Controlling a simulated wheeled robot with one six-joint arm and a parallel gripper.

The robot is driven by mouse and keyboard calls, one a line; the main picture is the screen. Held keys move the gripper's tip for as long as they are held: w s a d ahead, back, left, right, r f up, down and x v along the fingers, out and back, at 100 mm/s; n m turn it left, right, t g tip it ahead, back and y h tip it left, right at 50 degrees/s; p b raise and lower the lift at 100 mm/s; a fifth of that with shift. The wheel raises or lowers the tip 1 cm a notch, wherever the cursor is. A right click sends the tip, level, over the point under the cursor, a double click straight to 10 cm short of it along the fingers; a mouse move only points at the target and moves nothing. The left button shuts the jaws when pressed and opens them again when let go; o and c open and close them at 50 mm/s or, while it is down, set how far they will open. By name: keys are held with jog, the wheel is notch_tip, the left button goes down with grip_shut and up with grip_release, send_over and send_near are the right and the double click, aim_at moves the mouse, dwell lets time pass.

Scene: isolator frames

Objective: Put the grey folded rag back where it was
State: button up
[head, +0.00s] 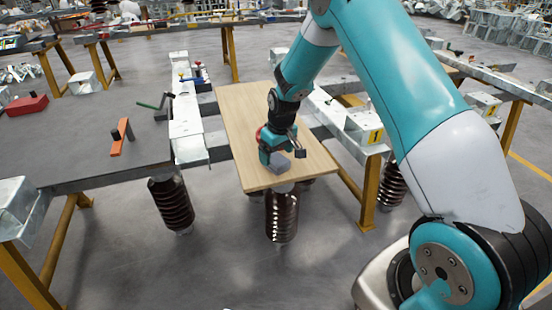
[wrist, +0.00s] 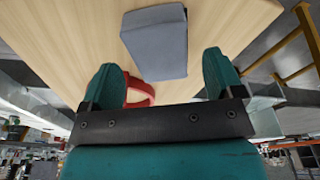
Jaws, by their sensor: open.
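The grey folded rag (head: 279,163) lies on the light wooden board (head: 247,108), near the board's front edge. In the wrist view the rag (wrist: 155,42) shows as a grey-blue block just beyond the fingertips, roughly centred between them. My gripper (head: 275,150) is above the board by the rag. In the wrist view my gripper (wrist: 160,80) has its two teal fingers apart, with nothing gripped between them. A red ring-shaped thing (wrist: 140,90) sits on the board near the left finger, and part of it is hidden.
A dark table (head: 90,145) at left bears an orange-handled tool (head: 122,138), a green-handled tool (head: 155,104) and a red box (head: 26,105). A metal rail (head: 185,120) runs beside the board. Brown ribbed insulators (head: 282,216) hang below. Bare board lies behind my gripper.

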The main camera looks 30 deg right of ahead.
aim_at(279, 161)
notch_tip(279, 161, up, 9)
jog(key=s, duration=0.1)
jog(key=s+a+r+n+y, duration=0.1)
jog(key=s+a+r, duration=0.6)
jog(key=a, duration=0.1)
jog(key=s+a+r+n+y, duration=0.1)
jog(key=s+a+r, duration=0.1)
jog(key=s, duration=0.6)
jog(key=s+a+r+n+g+y, duration=0.1)
jog(key=s+a+r, duration=0.2)
jog(key=s+a, duration=0.2)
jog(key=s+a+r+n, duration=0.1)
jog(key=s+a, duration=0.3)
jog(key=s, duration=0.8)
jog(key=shift+a+r+n+g+y, duration=0.2)
jog(key=shift+r+n+g+y, duration=0.2)
jog(key=shift+r, duration=0.35)
